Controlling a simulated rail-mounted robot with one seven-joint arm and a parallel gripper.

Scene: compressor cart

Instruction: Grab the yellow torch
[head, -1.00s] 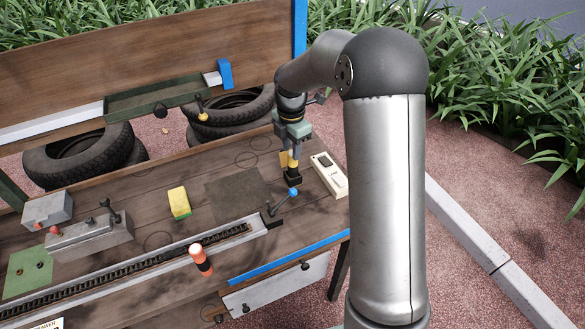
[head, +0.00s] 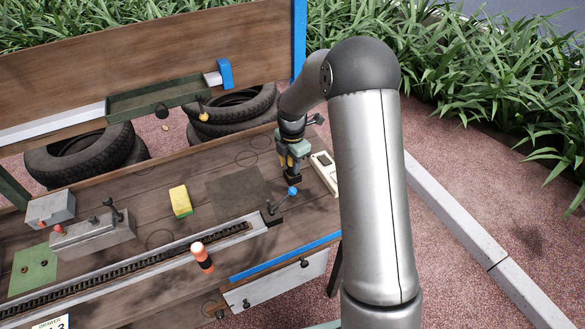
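The torch's yellow body is mostly hidden by the fingers. The view is too small to tell whether the fingers are open or closed on it.
A blue-knobbed lever (head: 292,191) stands just below my gripper. A yellow-green sponge (head: 180,201), an orange-white cylinder (head: 202,257) and a grey lever box (head: 93,235) lie farther left. The dark mat (head: 238,194) is bare.

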